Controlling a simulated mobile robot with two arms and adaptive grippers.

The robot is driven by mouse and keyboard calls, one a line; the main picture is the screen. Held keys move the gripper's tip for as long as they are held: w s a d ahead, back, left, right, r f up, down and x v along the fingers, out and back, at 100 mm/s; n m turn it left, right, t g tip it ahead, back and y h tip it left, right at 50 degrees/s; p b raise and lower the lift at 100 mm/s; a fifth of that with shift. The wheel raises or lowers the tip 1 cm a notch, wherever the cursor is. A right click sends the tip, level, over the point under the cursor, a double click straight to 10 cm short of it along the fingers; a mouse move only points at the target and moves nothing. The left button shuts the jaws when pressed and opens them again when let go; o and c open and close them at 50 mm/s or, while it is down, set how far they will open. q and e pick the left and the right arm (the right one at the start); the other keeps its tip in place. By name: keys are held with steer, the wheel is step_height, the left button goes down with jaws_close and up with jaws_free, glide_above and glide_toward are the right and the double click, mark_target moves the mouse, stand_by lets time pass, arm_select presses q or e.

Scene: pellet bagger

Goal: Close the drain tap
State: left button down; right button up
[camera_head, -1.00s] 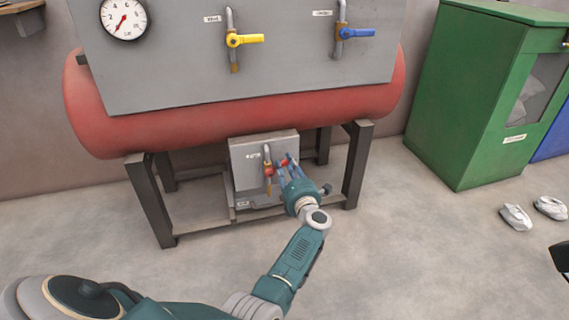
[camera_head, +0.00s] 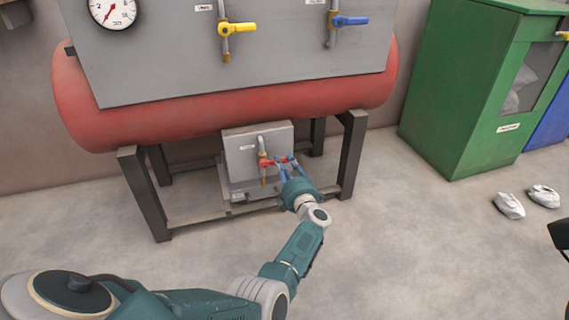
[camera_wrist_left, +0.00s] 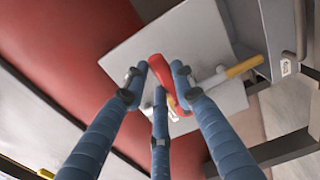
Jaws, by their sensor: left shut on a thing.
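The drain tap (camera_head: 263,162) is on a small grey panel (camera_head: 243,150) under the red tank. It has a grey pipe, a brass outlet pointing down and a red lever pointing right, roughly level. My left gripper (camera_head: 286,161) is at the lever's right end, its blue fingers shut on it. In the left wrist view the red lever (camera_wrist_left: 159,68) lies between the fingers of the left gripper (camera_wrist_left: 160,82), with the brass outlet (camera_wrist_left: 245,66) to the right. The fingers hide part of the lever. My right gripper is out of view.
The tank's dark legs (camera_head: 353,155) and low frame flank the panel. Above, a large grey panel holds a gauge (camera_head: 112,12), a yellow-handled valve (camera_head: 238,29) and a blue-handled valve (camera_head: 350,21). A green cabinet (camera_head: 460,110) and two whitish lumps (camera_head: 510,205) are at right.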

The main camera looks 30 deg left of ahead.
arm_select(q)
steer(key=shift+d+f, duration=0.1)
steer(key=shift+f, duration=0.05)
steer(key=c, duration=1.4)
jaws_free()
